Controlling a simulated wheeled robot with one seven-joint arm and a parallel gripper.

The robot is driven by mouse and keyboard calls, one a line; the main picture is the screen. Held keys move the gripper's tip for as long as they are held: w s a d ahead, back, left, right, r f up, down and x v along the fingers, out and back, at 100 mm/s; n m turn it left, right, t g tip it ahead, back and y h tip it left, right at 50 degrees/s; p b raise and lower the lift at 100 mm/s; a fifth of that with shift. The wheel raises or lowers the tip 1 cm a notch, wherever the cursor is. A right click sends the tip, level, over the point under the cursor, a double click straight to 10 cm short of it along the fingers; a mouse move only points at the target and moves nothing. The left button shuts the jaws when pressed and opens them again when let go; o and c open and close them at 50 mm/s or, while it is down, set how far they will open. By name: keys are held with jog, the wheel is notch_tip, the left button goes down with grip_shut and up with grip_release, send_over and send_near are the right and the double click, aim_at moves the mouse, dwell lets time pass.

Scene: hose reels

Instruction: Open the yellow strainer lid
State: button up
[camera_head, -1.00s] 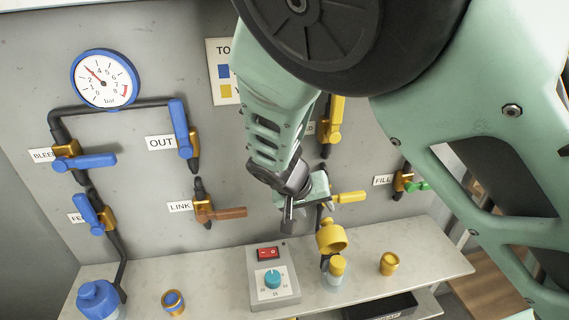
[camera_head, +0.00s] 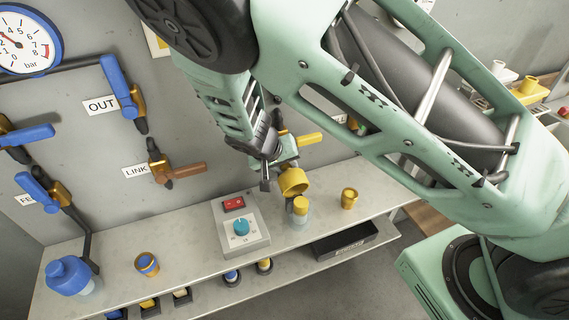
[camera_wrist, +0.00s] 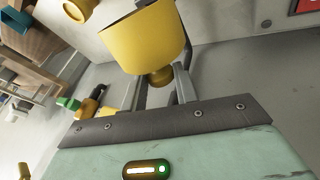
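The yellow strainer on the shelf has a clear jar (camera_head: 299,221) with a yellow core (camera_head: 300,204) standing in it. Its yellow lid (camera_head: 293,182) is tilted up, off the jar's mouth, with its hollow side toward the head camera. In the wrist view the lid (camera_wrist: 145,42) is large, just ahead of my gripper (camera_wrist: 161,88), and its small knob (camera_wrist: 160,77) lies in line with the gap between the fingers. In the head view my gripper (camera_head: 276,173) is left of and behind the lid. I cannot tell whether the fingers touch the knob.
A grey switch box (camera_head: 243,225) stands left of the jar and a small yellow cup (camera_head: 349,198) to its right. A yellow valve handle (camera_head: 310,138) is close above my gripper.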

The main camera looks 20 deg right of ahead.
grip_shut()
jog(key=shift+w+f+g+p, duration=0.3)
jog(key=shift+w+g, duration=0.1)
jog(key=shift+g, duration=0.3)
jog(key=o, duration=0.8)
grip_release()
jog(key=b+v, duration=0.1)
jog(key=v, duration=1.6)
jog(key=shift+r+b, duration=0.2)
jog(key=shift+b, duration=0.15)
